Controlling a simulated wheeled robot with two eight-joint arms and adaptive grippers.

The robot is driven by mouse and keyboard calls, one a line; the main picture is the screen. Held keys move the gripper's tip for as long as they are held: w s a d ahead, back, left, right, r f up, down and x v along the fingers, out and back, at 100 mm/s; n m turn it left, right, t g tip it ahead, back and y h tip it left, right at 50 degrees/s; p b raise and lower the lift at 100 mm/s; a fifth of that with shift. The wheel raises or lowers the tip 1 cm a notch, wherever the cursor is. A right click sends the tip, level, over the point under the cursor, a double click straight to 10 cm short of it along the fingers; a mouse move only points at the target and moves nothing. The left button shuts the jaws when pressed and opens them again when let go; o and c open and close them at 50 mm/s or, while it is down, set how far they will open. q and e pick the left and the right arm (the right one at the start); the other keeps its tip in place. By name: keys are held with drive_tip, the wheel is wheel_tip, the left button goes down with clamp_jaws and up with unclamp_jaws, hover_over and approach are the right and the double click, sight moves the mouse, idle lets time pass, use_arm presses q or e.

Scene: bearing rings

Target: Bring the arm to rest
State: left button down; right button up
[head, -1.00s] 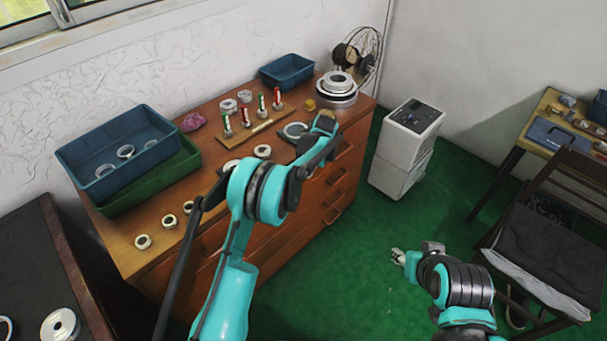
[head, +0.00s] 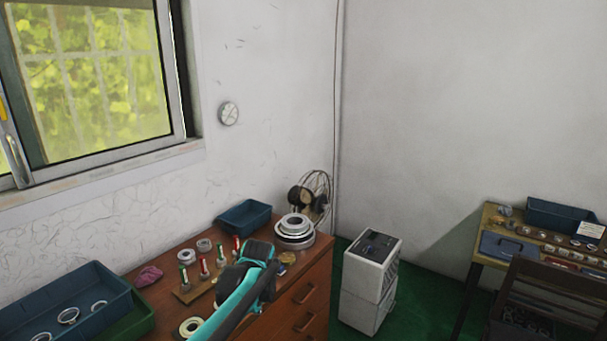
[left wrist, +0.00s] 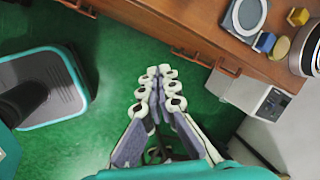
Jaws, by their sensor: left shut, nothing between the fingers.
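My left arm (head: 245,291) is teal and black and rises from the bottom of the head view, in front of the dresser top. Its gripper cannot be made out there. In the left wrist view my left gripper (left wrist: 157,72) has its pale-tipped fingers together with nothing between them. It is over the green floor (left wrist: 115,48), beside the front of the wooden dresser (left wrist: 190,28), apart from the drawer handles. My right arm and gripper are in neither current view.
The dresser top (head: 165,267) holds a blue bin (head: 95,322), pegs (head: 204,268) with rings, a stack of large rings (head: 294,236), a small blue tray (head: 243,217) and a fan (head: 311,193). A white cabinet (head: 370,285) stands right of it, with a side table (head: 478,225) beyond.

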use_arm(q)
drive_tip(key=s+a+r+n+t, duration=0.1)
drive_tip(key=s+a+n+t, duration=0.1)
drive_tip(key=s+n, duration=0.6)
drive_tip(key=s+a+r+n+t+h, duration=0.1)
drive_tip(key=s+n, duration=0.8)
drive_tip(key=s, duration=1.1)
drive_tip(key=shift+s+a+r+n+t, duration=0.3)
drive_tip(key=shift+s+a+t, duration=0.1)
drive_tip(key=shift+a, duration=0.5)
